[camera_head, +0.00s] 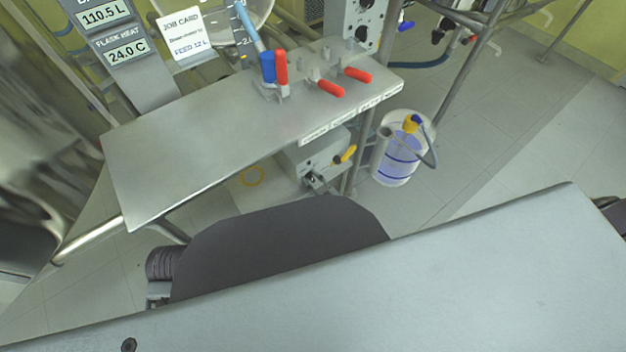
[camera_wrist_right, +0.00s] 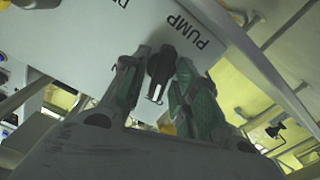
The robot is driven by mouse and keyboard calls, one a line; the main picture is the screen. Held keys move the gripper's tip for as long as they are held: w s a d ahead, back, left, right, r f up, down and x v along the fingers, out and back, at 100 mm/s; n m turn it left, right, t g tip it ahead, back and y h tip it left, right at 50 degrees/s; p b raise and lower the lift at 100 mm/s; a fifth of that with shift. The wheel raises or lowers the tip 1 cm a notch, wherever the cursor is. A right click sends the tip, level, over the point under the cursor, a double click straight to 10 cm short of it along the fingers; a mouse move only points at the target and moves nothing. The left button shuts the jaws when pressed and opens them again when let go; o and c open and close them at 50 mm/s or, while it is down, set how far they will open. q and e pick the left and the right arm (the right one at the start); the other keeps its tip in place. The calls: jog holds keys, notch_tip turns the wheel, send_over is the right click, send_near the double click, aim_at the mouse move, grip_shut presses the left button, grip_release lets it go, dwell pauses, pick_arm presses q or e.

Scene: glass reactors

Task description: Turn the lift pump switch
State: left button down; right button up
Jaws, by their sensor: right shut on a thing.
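The pump switch (camera_wrist_right: 161,63) is a small black knob on a pale panel (camera_wrist_right: 90,45) printed with the word PUMP, in the right wrist view. My right gripper (camera_wrist_right: 158,75) has its two green-padded fingers on either side of the knob and is shut on it. The knob's pointer end shows between the fingers; its sides are partly hidden by them. In the head view I cannot make out the fingers of either gripper. A grey box with black knobs (camera_head: 362,32) stands at the top there; I cannot tell if it is the same panel.
A steel bench (camera_head: 190,140) holds red-handled valves (camera_head: 358,75) and a blue hose fitting (camera_head: 267,67). A clear container (camera_head: 396,165) with blue bands stands on the floor beside a grey unit (camera_head: 313,158) with a yellow handle. The tiled floor at right is clear.

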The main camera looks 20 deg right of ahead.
jog(key=o, duration=0.7)
jog(key=shift+v, duration=6.05)
